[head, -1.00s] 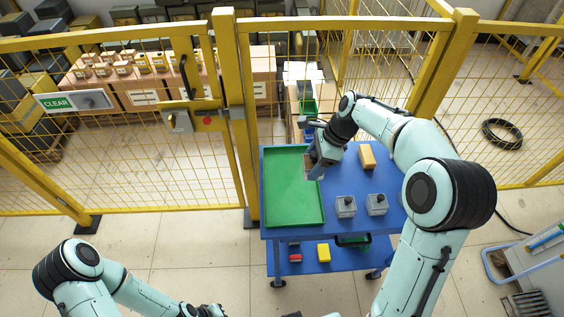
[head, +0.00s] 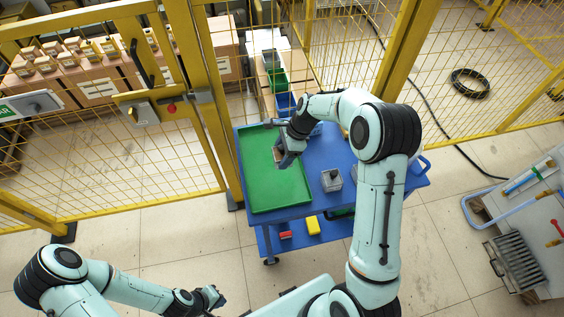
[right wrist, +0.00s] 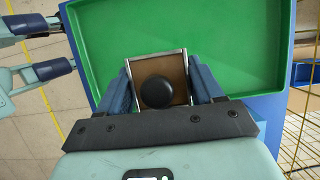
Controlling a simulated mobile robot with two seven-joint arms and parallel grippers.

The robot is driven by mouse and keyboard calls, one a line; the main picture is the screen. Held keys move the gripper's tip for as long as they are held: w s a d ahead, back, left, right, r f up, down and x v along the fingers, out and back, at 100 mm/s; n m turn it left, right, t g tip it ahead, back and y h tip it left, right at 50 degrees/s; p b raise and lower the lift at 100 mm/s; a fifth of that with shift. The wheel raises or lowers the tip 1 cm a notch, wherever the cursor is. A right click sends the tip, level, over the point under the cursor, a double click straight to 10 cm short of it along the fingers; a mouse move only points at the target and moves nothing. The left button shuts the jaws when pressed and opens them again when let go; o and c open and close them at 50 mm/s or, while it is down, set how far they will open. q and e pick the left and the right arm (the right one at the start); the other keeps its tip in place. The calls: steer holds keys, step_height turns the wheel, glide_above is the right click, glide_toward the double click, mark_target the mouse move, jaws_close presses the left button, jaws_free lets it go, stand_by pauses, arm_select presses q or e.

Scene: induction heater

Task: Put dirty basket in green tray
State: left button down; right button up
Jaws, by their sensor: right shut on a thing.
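My right gripper (head: 283,155) is over the green tray (head: 290,192) on the blue cart. In the right wrist view it is shut on the dirty basket (right wrist: 176,67), a small square metal basket with a brown inside and a black knob (right wrist: 157,91). The basket is between the two blue fingers, over the tray floor; whether it touches the floor cannot be told. In the head view the basket is small and partly covered by the gripper. My left gripper (head: 210,297) is low, left of the cart, away from the tray; its jaw opening is unclear.
A grey basket with a dark knob (head: 331,181) stands on the blue cart (head: 306,205), right of the tray. Red (head: 285,235) and yellow (head: 313,225) items lie on the lower shelf. A yellow mesh fence (head: 207,105) stands behind and left. My right arm covers the cart's right part.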

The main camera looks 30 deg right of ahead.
steer(key=shift+f, duration=2.6)
steer(key=shift+f, duration=0.15)
steer(key=o, duration=1.2)
steer(key=shift+r, duration=0.3)
steer(key=v, duration=1.1)
steer(key=shift+s+d+r, duration=0.1)
steer(key=shift+d+r, duration=0.15)
steer(key=shift+r, duration=0.1)
